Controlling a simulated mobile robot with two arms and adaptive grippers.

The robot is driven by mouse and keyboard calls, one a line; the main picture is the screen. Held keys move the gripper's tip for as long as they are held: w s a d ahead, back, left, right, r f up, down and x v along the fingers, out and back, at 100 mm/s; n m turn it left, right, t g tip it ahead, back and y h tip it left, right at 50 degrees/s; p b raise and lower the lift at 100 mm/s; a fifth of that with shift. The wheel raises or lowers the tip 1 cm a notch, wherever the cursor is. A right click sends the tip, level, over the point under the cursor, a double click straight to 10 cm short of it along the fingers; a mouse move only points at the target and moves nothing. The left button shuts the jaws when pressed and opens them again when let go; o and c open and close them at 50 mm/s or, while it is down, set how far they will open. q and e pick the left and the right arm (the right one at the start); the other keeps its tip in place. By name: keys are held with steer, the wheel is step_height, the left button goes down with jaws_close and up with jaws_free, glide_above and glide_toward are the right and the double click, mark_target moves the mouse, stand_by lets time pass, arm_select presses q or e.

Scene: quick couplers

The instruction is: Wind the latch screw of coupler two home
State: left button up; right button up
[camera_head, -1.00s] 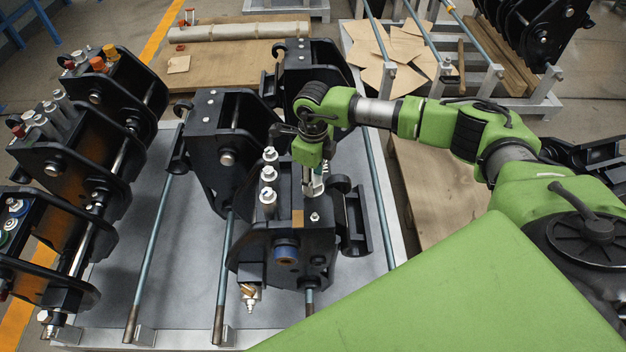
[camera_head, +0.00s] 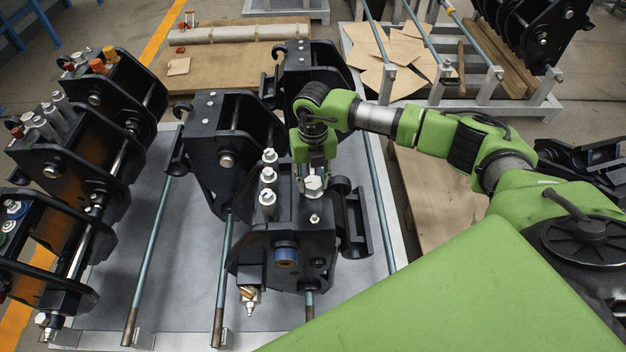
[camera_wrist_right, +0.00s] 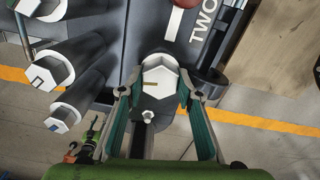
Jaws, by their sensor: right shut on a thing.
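Coupler two (camera_head: 262,250) is the near black coupler on the middle rails. In the right wrist view its plate carries the white letters "TWO" (camera_wrist_right: 203,22). The latch screw (camera_head: 313,187) stands upright on its top and has a pale hexagonal head. That head also shows in the right wrist view (camera_wrist_right: 160,78), between the two fingers. My right gripper (camera_head: 312,178) points down from above and is shut on the screw head. The lower shank of the screw is mostly hidden. My left gripper cannot be made out in either view.
Several white-capped pins (camera_head: 268,175) stand close to the left of the gripper. Another black coupler (camera_head: 220,145) sits behind on the left. A row of couplers (camera_head: 85,180) fills the far left. Bare grey tabletop (camera_head: 180,285) shows between the rails.

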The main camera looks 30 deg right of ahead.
mark_target(313, 182)
steer(key=shift+m, duration=1)
steer(key=o, duration=1.1)
step_height(313, 182, up, 12)
